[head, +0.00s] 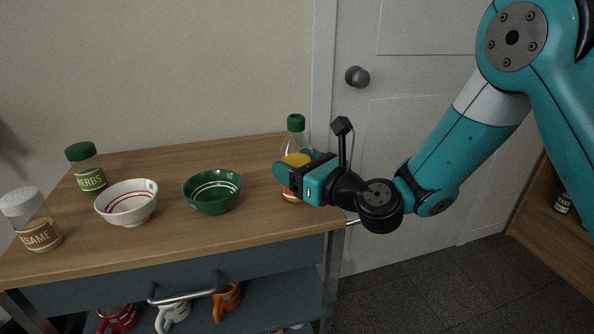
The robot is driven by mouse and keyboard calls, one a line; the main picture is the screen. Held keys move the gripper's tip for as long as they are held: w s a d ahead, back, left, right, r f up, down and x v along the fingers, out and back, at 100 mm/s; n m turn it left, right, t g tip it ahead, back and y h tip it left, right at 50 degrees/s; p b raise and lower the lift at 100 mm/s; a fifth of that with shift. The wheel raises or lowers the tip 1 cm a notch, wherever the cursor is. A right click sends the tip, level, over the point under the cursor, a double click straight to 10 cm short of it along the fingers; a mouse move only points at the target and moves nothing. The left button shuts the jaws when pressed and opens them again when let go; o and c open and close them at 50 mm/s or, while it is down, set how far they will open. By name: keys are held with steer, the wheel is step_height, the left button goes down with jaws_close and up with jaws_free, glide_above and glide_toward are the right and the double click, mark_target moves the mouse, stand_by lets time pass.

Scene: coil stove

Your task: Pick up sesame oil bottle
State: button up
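A clear bottle with a green cap and amber liquid (295,133) stands upright at the right end of the wooden cart top. I take it for the sesame oil bottle; its label is mostly hidden. My gripper (290,168) reaches in from the right at the bottle's mid-height. One teal finger crosses in front of the bottle, and the other side is largely hidden. I cannot tell whether the fingers touch or clamp it.
A dark green bowl (212,205) and a white bowl (128,218) stand left of the bottle. Farther left are a herbs jar (87,168) and a white-capped sesame jar (40,236). Mugs sit on the lower shelf (265,306). A door (410,140) is behind.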

steer(key=c, duration=0.5)
steer(key=shift+r, duration=0.2)
step_height(320, 180, up, 20)
steer(key=p, duration=0.9)
steer(key=shift+f+p, duration=0.15)
steer(key=shift+p, duration=0.2)
